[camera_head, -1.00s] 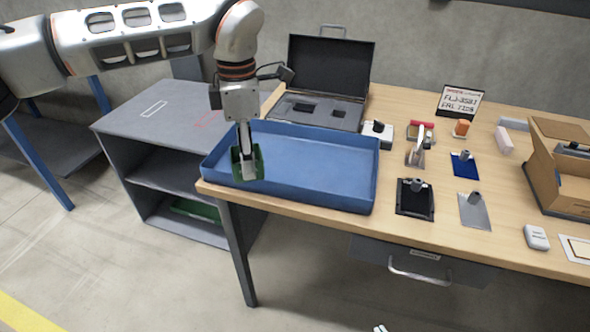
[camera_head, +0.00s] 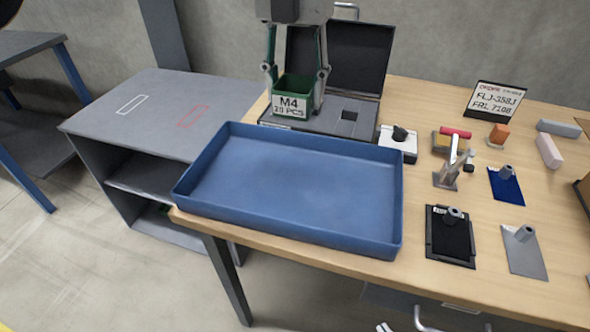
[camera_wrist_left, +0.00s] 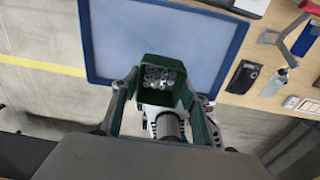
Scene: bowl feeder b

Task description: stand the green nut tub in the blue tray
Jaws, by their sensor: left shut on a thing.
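The green nut tub (camera_head: 293,97) has a white label reading M4 and looks upright. My left gripper (camera_head: 295,80) is shut on it, with one finger on each side, and holds it in the air. In the head view the tub overlaps the open case behind the blue tray (camera_head: 290,190). In the left wrist view the tub (camera_wrist_left: 145,97) shows several metal nuts inside and overlaps an edge of the blue tray (camera_wrist_left: 165,40). The tray is empty on the wooden table. My right gripper is not in view.
An open black case (camera_head: 350,70) stands behind the tray. To the tray's right are a white block with a black knob (camera_head: 398,143), a toggle clamp (camera_head: 450,170) and a black plate (camera_head: 450,235). A grey shelf unit (camera_head: 150,110) stands at the left.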

